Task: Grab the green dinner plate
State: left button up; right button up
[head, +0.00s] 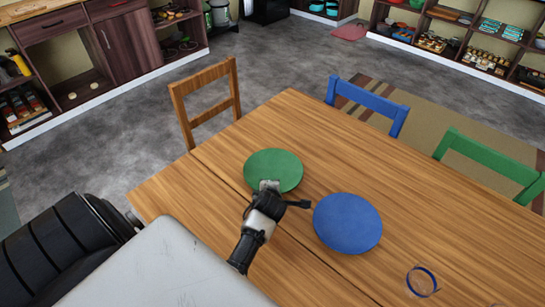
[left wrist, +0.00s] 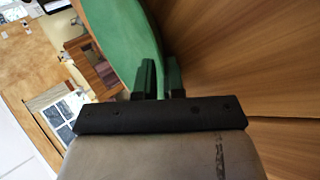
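The green dinner plate (head: 273,168) lies at the left part of the wooden table in the head view; I cannot tell whether it touches the tabletop. My left gripper (head: 269,186) is at its near rim. In the left wrist view the plate (left wrist: 118,35) fills the top middle, and its rim runs between the two close-set fingers of my left gripper (left wrist: 160,80). The fingers look shut on the rim. My right gripper is not in view.
A blue plate (head: 347,223) lies right of the gripper on the table (head: 310,130). A blue-rimmed clear glass (head: 422,281) stands farther right. A wooden chair (head: 207,100), a blue chair (head: 368,103) and a green chair (head: 490,160) line the table's edges.

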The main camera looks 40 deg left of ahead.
pick_arm(q)
jog(key=shift+s+d, duration=0.1)
jog(key=shift+d, duration=0.05)
jog(key=shift+d+r, duration=0.1)
jog(key=shift+d, duration=0.05)
grip_shut()
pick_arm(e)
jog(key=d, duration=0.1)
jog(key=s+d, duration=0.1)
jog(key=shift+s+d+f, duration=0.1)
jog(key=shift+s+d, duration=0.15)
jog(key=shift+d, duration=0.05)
